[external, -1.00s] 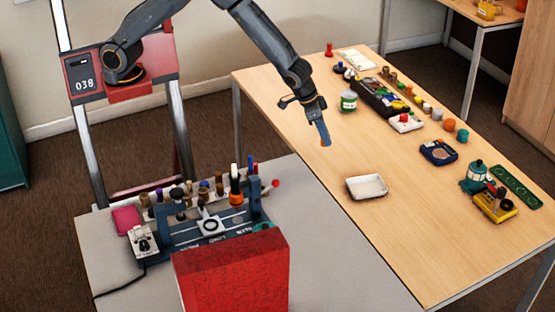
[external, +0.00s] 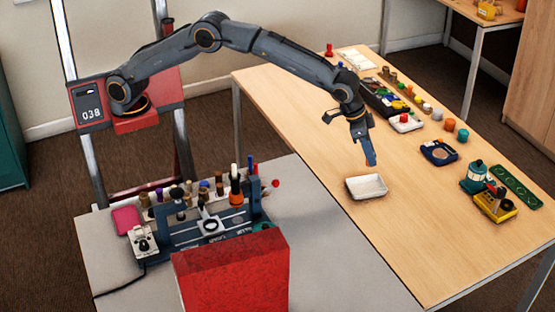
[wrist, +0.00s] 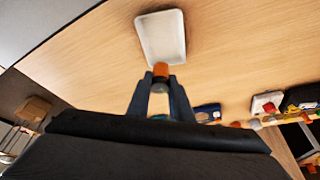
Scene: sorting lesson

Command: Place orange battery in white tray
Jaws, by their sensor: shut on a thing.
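The orange battery (wrist: 161,71) is held between the fingertips of my gripper (wrist: 160,88) in the wrist view, with its orange end showing and a dark end below it. The white tray (wrist: 160,37) lies just beyond the battery in that view and its inside looks empty. In the external view my gripper (external: 370,162) points down, above and just behind the white tray (external: 367,196). The battery is hardly visible there.
A dark organizer (external: 380,101) with several small things lies behind. A red block (external: 232,275) stands on the grey table.

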